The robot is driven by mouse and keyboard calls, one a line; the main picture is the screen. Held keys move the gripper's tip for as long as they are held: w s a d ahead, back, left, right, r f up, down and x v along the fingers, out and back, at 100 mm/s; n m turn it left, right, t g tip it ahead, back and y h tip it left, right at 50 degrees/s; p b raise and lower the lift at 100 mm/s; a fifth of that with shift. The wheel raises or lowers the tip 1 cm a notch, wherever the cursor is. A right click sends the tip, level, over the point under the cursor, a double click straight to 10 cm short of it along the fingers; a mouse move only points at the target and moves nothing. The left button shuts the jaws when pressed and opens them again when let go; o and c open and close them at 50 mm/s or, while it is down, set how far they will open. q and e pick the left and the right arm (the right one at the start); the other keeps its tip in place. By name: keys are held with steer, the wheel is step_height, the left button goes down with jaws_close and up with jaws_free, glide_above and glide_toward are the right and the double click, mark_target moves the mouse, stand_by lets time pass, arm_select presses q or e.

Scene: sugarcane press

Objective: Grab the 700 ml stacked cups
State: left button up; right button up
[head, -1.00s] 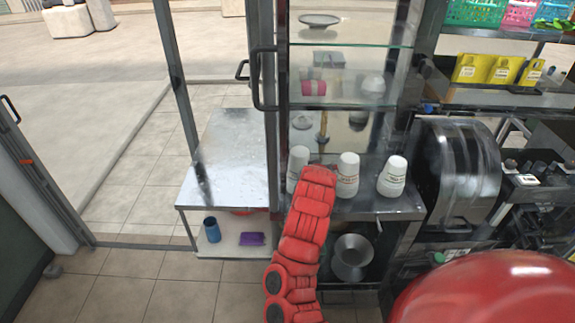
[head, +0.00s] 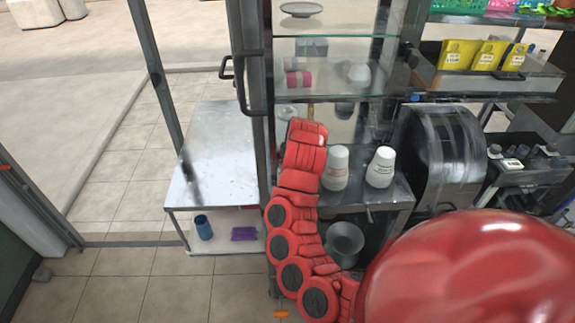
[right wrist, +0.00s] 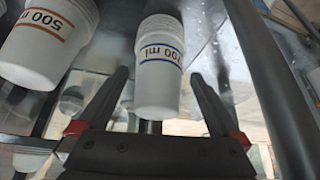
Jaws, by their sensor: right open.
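My right gripper (right wrist: 160,76) is open, with one finger on each side of the stack in the picture. I cannot tell whether the fingers touch it. In the head view, my red arm covers the right gripper and the place of the leftmost cup stack on the shelf.
In the head view, two white stacks, the middle (head: 335,168) and right one (head: 380,168), stand on the metal counter (head: 395,195). A glass shelf (head: 330,98) is above, with a door frame (head: 253,90) to the left.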

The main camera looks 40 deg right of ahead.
steer(key=shift+w+d+r+p, duration=0.1)
steer(key=shift+w+d+p, duration=0.25)
steer(key=shift+w, duration=0.4)
steer(key=shift+w+d+r+p, duration=0.1)
steer(key=shift+w+d+p, duration=0.25)
steer(key=shift+w, duration=0.35)
steer(key=shift+w+d+r+p, duration=0.1)
steer(key=shift+w+d+p, duration=0.2)
steer(key=shift+w, duration=0.45)
steer(key=shift+w+f+p, duration=0.35)
steer(key=shift+f+p, duration=0.1)
steer(key=shift+p, duration=0.2)
steer(key=shift+w+f, duration=0.1)
steer(key=shift+f, duration=0.25)
jaws_close()
